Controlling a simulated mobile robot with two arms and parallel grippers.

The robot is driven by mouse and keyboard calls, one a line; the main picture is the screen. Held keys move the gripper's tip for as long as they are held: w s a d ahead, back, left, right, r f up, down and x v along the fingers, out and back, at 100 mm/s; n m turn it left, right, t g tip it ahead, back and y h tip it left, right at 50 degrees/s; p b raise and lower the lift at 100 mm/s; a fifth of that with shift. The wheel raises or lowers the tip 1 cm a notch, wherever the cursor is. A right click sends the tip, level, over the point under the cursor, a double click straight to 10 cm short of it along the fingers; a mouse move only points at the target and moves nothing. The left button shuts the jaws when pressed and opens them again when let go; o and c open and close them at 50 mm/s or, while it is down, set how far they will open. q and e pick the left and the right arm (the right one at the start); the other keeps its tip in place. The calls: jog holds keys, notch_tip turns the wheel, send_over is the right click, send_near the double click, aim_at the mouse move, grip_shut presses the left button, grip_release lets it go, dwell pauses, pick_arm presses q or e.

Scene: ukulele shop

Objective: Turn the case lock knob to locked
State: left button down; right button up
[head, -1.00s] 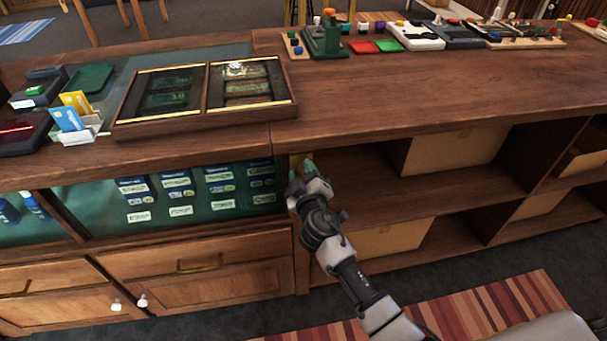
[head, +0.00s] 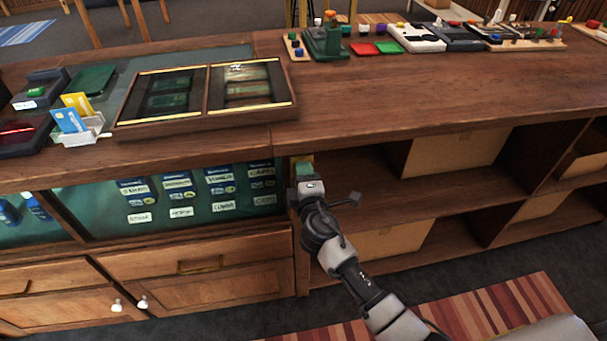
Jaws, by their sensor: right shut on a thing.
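The display case (head: 190,250) has a glass front with rows of labelled blue packets behind it. A small brass-coloured piece, apparently part of the case lock knob (head: 304,158), shows at the top of the wooden post at the case's right end. My right gripper (head: 303,171) reaches up to it from the lower right and is shut on the knob, with green showing at its tips. The gripper hides most of the knob, so I cannot read its lock position. My left gripper is out of view.
The wooden counter (head: 400,100) overhangs just above my gripper. Open shelves with cardboard boxes (head: 455,150) lie to the right. A framed display tray (head: 205,112) and a card holder (head: 84,131) stand on the counter. A striped rug (head: 500,310) lies below.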

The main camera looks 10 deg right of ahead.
jog(key=shift+n, duration=0.3)
dwell(0.4)
jog(key=o, duration=0.9)
jog(key=s, duration=1.1)
jog(key=shift+a+b, duration=0.2)
jog(key=shift+b, duration=0.15)
jog(key=shift+w+f, duration=0.1)
jog(key=shift+f, duration=0.05)
